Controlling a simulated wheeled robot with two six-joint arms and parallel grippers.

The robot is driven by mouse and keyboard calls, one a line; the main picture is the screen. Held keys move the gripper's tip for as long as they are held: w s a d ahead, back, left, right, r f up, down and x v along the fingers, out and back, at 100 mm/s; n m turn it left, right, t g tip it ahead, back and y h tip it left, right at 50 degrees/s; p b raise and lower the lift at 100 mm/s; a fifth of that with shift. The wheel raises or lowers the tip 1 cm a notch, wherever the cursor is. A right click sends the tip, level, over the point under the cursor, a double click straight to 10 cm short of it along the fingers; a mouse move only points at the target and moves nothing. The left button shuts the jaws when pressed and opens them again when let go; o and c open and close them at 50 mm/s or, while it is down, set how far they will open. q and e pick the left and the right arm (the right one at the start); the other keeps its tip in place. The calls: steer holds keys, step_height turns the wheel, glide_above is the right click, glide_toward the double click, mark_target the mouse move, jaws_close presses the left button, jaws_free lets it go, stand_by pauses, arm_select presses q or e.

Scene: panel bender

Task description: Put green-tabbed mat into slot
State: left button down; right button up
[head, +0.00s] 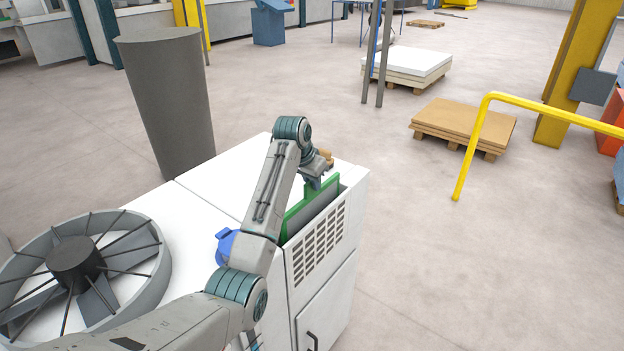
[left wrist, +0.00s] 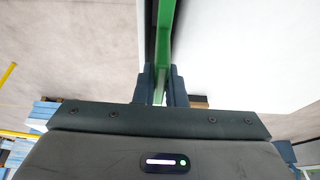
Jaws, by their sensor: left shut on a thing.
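The green-tabbed mat (head: 293,218) stands on edge at the right end of the white cabinet's top, partly behind my left arm. Its lower part is down in the recess at the cabinet's edge; I cannot tell how deep it sits. The slot (head: 325,215) is this recess behind the vented front panel. My left gripper (head: 318,184) is above the mat's far end, pointing down, shut on it. In the left wrist view the green edge (left wrist: 166,40) runs between the two dark fingers (left wrist: 160,88). My right gripper is not in view.
The white cabinet (head: 225,187) carries a large fan housing (head: 75,258) and a blue part (head: 226,245). A dark tapered column (head: 175,105) stands behind it. A yellow rail (head: 475,140) and a loaded pallet (head: 463,122) stand right. The floor between is clear.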

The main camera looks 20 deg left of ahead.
arm_select(q)
steer(key=shift+f, duration=0.2)
steer(key=c, duration=1.4)
jaws_free()
